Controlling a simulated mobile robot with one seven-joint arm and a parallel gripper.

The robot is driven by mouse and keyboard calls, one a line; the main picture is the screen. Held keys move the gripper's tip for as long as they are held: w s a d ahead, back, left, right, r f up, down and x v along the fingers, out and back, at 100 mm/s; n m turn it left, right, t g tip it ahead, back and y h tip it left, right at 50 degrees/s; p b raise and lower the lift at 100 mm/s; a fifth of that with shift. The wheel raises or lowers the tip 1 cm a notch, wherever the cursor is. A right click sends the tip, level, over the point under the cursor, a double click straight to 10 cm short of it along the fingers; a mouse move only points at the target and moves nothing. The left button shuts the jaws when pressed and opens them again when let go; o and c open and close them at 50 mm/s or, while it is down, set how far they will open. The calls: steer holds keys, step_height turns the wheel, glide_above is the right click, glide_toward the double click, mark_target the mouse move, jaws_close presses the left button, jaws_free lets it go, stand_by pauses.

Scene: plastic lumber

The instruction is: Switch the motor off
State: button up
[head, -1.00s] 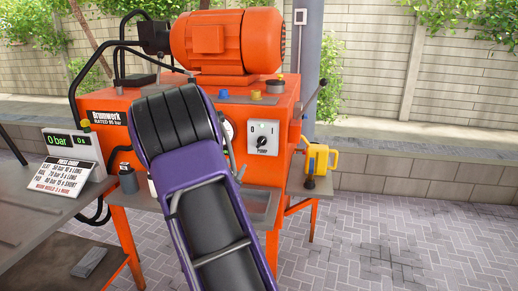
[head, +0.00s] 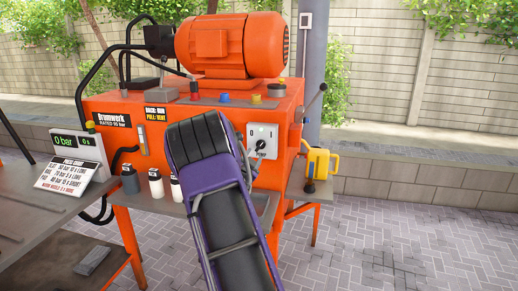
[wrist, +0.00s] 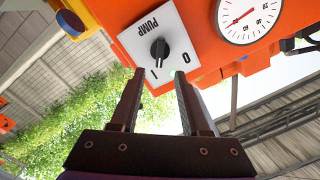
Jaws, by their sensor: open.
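The orange motor (head: 228,45) sits on top of the orange press cabinet (head: 130,133). A white switch plate (head: 270,133) on the cabinet front has a black rotary knob (head: 260,143), with 0 and 1 marks and the word PUMP. In the wrist view the knob (wrist: 160,48) lies just beyond the fingertips of my gripper (wrist: 158,78), which is open and empty. The fingers point at the lower part of the plate, apart from the knob as far as I can tell. In the head view my purple arm mostly hides the gripper. Which mark the knob points at is unclear.
A round gauge (wrist: 248,18) is beside the plate in the wrist view. Small bottles (head: 155,183) stand on the ledge left of my arm. A pressure display (head: 78,144) is at left.

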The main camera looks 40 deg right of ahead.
mark_target(260, 146)
steer(key=x, duration=0.8)
steer(key=shift+d, duration=0.15)
jaws_close()
